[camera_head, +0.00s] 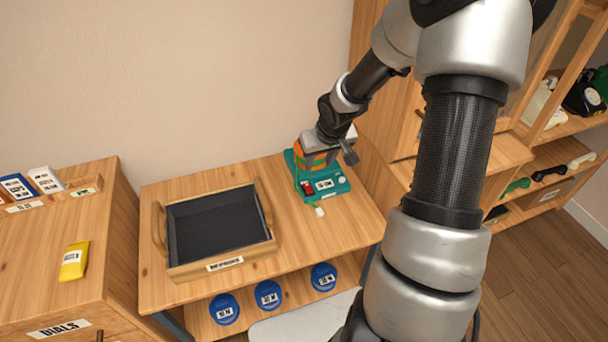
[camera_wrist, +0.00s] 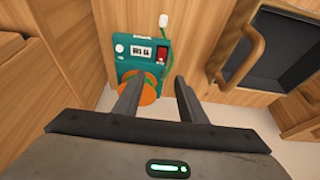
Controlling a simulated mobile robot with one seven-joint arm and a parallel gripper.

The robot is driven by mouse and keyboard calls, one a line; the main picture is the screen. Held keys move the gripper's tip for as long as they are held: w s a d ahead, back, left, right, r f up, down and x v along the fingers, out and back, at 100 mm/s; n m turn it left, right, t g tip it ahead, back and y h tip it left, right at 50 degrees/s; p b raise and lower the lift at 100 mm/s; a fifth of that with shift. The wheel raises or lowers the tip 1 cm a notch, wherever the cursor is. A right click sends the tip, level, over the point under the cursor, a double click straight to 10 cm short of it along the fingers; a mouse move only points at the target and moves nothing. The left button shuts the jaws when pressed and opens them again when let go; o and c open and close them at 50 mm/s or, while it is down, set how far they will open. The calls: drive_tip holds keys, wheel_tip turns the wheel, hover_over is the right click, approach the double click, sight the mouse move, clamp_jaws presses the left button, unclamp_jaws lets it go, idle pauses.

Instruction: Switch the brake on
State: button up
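A teal device (camera_head: 334,189) stands at the right back of the wooden table; it also shows in the wrist view (camera_wrist: 124,68). It has a red switch (camera_wrist: 163,53), a white round knob (camera_wrist: 119,48), a label between them and an orange round part (camera_wrist: 148,90). A green cord with a white end (camera_wrist: 163,20) comes from its switch side. My gripper (camera_wrist: 157,84) is open, with its two fingers apart over the device and the orange part seen between them. In the head view my gripper (camera_head: 318,150) hides part of the device. The switch's position is too small to tell.
A black-lined wooden tray (camera_head: 160,240) sits left of the device on the table. Blue discs (camera_head: 268,294) stand on the shelf below. A yellow object (camera_head: 74,261) lies on the left cabinet. Shelves with phones (camera_head: 582,95) and handsets stand at right.

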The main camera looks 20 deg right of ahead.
sight(308, 187)
drive_tip(key=b+x, duration=0.4)
drive_tip(key=x, duration=1.3)
drive_tip(key=shift+w+a+f+b, duration=0.15)
drive_tip(key=shift+w+f+b, duration=0.05)
drive_tip(key=shift+b, duration=0.15)
drive_tip(key=shift+c, duration=0.5)
